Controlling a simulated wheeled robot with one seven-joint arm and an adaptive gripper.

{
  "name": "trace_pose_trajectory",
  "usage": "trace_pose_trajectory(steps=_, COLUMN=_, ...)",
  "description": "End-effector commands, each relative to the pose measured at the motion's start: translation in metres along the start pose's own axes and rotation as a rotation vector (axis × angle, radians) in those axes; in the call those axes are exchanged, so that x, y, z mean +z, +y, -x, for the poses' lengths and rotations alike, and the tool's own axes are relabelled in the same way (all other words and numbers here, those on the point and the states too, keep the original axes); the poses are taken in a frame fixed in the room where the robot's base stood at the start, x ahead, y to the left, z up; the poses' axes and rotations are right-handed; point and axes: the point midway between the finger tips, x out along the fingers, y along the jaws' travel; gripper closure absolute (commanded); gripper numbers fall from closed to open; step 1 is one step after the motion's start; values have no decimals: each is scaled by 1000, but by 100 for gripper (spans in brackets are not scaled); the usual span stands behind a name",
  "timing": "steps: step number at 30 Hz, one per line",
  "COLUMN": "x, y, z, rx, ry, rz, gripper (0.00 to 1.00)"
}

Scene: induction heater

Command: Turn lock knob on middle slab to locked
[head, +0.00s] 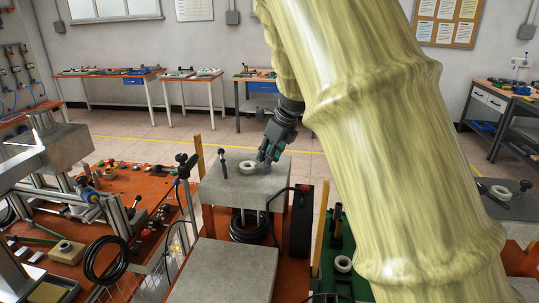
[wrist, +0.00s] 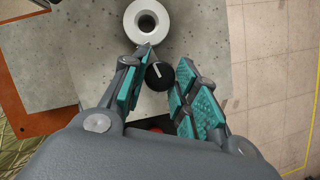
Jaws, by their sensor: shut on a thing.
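The middle slab (head: 222,191) is a grey speckled block; its top also fills much of the wrist view (wrist: 205,25). The lock knob (wrist: 158,76) is round and black with a white pointer line, seen between my fingertips. The line runs nearly straight up in the wrist view, leaning slightly. My gripper (head: 266,158) reaches down to the right part of the slab and hides the knob in the head view. In the wrist view my gripper (wrist: 163,72) is shut on the knob, teal pads on either side.
A white ring (head: 248,168) lies on the slab close to my fingers; it also shows in the wrist view (wrist: 146,21). A thin black upright (head: 223,160) stands at the slab's left. A lower grey slab (head: 222,272) is in front. Red-orange benches with equipment flank it.

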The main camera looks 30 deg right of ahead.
Motion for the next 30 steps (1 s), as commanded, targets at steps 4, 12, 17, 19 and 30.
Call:
trace_pose_trajectory(steps=4, x=2, y=-1, z=5, rx=-31, ry=-1, rz=-53, gripper=95)
trace_pose_trajectory(steps=12, x=4, y=0, z=7, rx=-98, ry=-3, rz=-212, gripper=95)
trace_pose_trajectory(steps=17, x=4, y=0, z=7, rx=-127, ry=-6, rz=-283, gripper=95)
trace_pose_trajectory(steps=19, x=4, y=0, z=6, rx=-133, ry=-7, rz=-300, gripper=95)
trace_pose_trajectory(steps=30, x=4, y=-1, z=6, rx=-138, ry=-10, rz=-311, gripper=69)
